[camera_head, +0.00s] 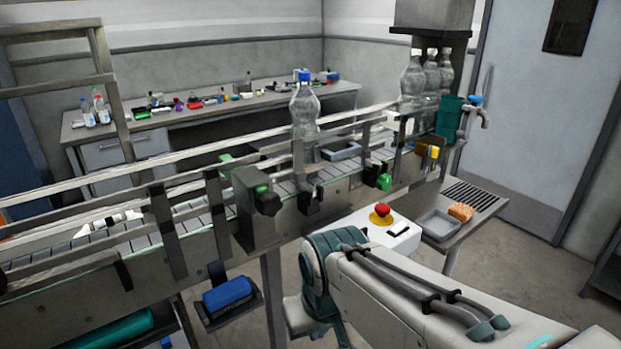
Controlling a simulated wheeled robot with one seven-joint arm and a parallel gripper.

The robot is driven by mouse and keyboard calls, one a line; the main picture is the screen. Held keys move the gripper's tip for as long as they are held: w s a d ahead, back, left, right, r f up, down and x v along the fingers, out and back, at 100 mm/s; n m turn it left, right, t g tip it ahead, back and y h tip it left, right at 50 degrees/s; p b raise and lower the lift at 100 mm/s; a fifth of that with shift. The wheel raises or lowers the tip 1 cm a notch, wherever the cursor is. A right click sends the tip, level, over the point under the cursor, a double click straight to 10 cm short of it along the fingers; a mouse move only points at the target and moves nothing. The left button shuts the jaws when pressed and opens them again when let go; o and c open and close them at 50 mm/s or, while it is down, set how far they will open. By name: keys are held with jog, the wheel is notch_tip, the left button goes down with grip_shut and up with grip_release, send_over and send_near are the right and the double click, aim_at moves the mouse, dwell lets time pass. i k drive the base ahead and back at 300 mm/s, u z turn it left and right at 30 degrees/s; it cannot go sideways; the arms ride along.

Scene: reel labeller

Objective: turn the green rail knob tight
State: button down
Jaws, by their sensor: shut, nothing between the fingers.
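One green knob (384,182) sits low on the near side of the conveyor, right of centre. A third green piece (225,158) shows at the rail behind that box. I cannot tell which is the one named, or how tight any is. My arm reaches in from the lower right and bends down below the conveyor. My gripper is not visible.
The conveyor (142,268) runs from lower left to back right, with a clear bottle (304,108) on it. A white box with a red button (382,211) stands close behind my arm. A blue block (227,293) lies on a low bracket. Open floor lies at right.

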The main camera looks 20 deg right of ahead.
aim_at(384, 181)
jog(key=u, duration=2.65)
jog(key=k, duration=0.5)
jog(key=z, duration=2.8)
